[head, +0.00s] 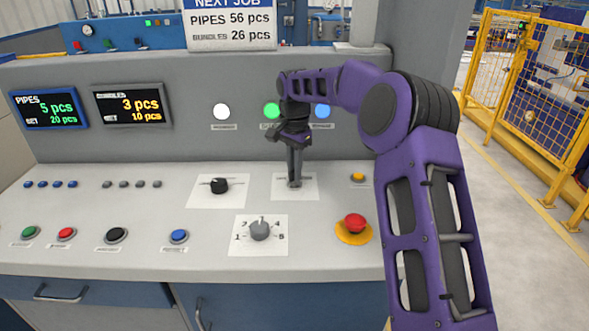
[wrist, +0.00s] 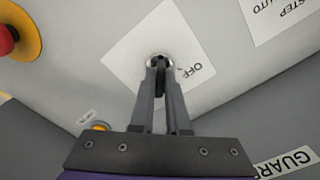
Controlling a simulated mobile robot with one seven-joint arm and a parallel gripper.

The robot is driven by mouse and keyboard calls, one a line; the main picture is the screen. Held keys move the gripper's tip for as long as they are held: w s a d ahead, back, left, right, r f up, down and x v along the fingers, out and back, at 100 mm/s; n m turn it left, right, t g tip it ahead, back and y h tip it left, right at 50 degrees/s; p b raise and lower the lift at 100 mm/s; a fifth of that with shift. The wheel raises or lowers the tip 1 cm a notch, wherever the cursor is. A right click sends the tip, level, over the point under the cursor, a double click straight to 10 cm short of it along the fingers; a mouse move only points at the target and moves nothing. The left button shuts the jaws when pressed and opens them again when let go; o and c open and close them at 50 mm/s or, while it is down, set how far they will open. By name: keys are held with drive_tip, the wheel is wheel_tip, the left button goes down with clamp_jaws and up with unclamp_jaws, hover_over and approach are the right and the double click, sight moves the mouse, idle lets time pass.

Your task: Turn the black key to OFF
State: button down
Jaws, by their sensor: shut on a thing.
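The black key (wrist: 160,77) stands in a round silver lock on a white label plate (wrist: 205,35) marked OFF in the wrist view. My gripper (wrist: 160,68) is shut on the key, one finger on each side. In the head view my gripper (head: 294,182) points down at the label plate (head: 312,188) right of the black selector knob; the key itself is hidden there by the fingers. Other markings on the plate are hidden or too small to read.
A black selector knob (head: 219,186) is to the left, a grey numbered dial (head: 260,231) in front. A red emergency button (head: 355,223) on a yellow base and a small yellow button (head: 358,177) are to the right. The upright panel (head: 200,90) with lamps rises behind.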

drive_tip(key=shift+r, duration=0.15)
drive_tip(key=n+p, duration=0.3)
drive_tip(key=shift+r, duration=0.1)
drive_tip(key=n+p, duration=0.3)
drive_tip(key=n, duration=0.2)
drive_tip(key=shift+n, duration=0.4)
drive_tip(key=n+p, duration=0.1)
drive_tip(key=n, duration=0.3)
drive_tip(key=shift+f+p, duration=0.2)
drive_tip(key=shift+p, duration=0.2)
drive_tip(key=n, duration=0.4)
drive_tip(key=shift+n, duration=0.3)
drive_tip(key=c, duration=0.9)
unclamp_jaws()
